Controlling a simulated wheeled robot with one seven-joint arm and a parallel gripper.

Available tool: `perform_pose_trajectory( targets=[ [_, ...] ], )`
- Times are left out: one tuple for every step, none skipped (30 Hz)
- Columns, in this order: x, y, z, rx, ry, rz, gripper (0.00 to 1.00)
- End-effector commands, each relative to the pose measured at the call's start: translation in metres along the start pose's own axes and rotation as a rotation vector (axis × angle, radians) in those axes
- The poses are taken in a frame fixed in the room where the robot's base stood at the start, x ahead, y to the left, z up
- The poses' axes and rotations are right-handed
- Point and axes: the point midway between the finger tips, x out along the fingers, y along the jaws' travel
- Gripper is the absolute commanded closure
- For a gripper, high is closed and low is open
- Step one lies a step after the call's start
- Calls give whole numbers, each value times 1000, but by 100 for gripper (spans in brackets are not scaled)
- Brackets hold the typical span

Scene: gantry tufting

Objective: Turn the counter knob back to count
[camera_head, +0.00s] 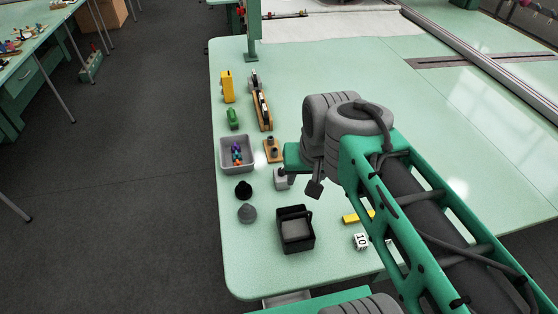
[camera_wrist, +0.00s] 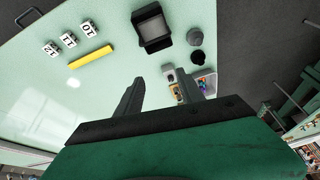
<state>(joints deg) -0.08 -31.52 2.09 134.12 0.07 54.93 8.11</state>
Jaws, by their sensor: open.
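I cannot clearly make out the counter knob. A small light grey box (camera_head: 281,180) stands on the green table, partly hidden by my gripper; it may be the counter, but no knob on it is clear. It also shows as a small pale shape between the fingers in the wrist view (camera_wrist: 169,74). A black round piece (camera_head: 243,190) and a grey round piece (camera_head: 246,213) sit to its left. My gripper (camera_wrist: 160,77) is open and empty above the table. In the head view, my gripper (camera_head: 300,181) is partly hidden by its own wrist.
A grey tray (camera_head: 223,152) with coloured pieces and a wooden block (camera_head: 272,157) stand behind. A black box (camera_head: 296,245) is nearer. A yellow bar (camera_wrist: 90,57) lies near number cubes (camera_wrist: 69,40). A yellow block (camera_head: 227,86) is at the back. The table's right side is mostly clear.

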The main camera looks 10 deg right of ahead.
Motion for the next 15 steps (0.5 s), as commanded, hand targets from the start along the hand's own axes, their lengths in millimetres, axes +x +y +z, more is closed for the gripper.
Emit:
perform_pose_trajectory(
  targets=[
    [23, -2, -15, 83, -32, 6, 55],
    [31, -4, -28, 146, -51, 12, 55],
    [46, -6, -46, 240, -80, 22, 55],
    [58, -7, -60, 315, -103, 33, 55],
    [71, -8, -74, 391, -124, 45, 55],
    [91, -10, -92, 493, -153, 64, 55],
    [106, -12, -105, 569, -172, 79, 55],
    [122, -13, -117, 643, -190, 96, 55],
    [145, -14, -130, 737, -212, 120, 55],
    [161, -16, -139, 804, -226, 138, 55],
    [176, -16, -146, 866, -240, 157, 55],
    [194, -17, -154, 939, -253, 179, 55],
    [206, -18, -159, 988, -262, 195, 55],
    [217, -19, -163, 1029, -268, 209, 55],
    [227, -19, -167, 1076, -275, 224, 55]
  ],
)
